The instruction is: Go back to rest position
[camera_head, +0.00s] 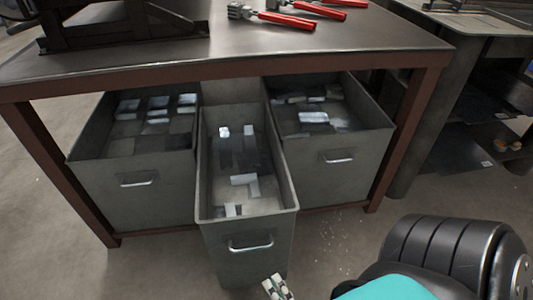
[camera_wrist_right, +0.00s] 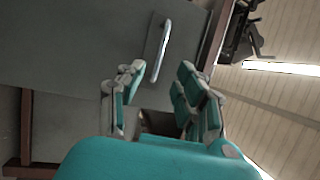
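My right gripper (camera_head: 277,287) shows at the bottom of the head view, just in front of the middle grey bin (camera_head: 222,244) and below its handle (camera_head: 250,246). In the right wrist view my right gripper (camera_wrist_right: 162,76) has its teal-padded fingers apart, with nothing held between them. A pale bar handle (camera_wrist_right: 161,52) on a grey bin face (camera_wrist_right: 90,45) shows beyond the fingertips. The handle looks apart from the fingers. The middle bin stands pulled out ahead of the two side bins and holds several metal pieces. My left gripper is not in view.
The left bin (camera_head: 130,200) and right bin (camera_head: 335,178) stand under a metal-topped table (camera_head: 330,40) with reddish legs. Red-handled tools (camera_head: 288,19) lie on top. Another workbench (camera_head: 470,95) stands at right. The floor (camera_head: 150,275) at front left is clear.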

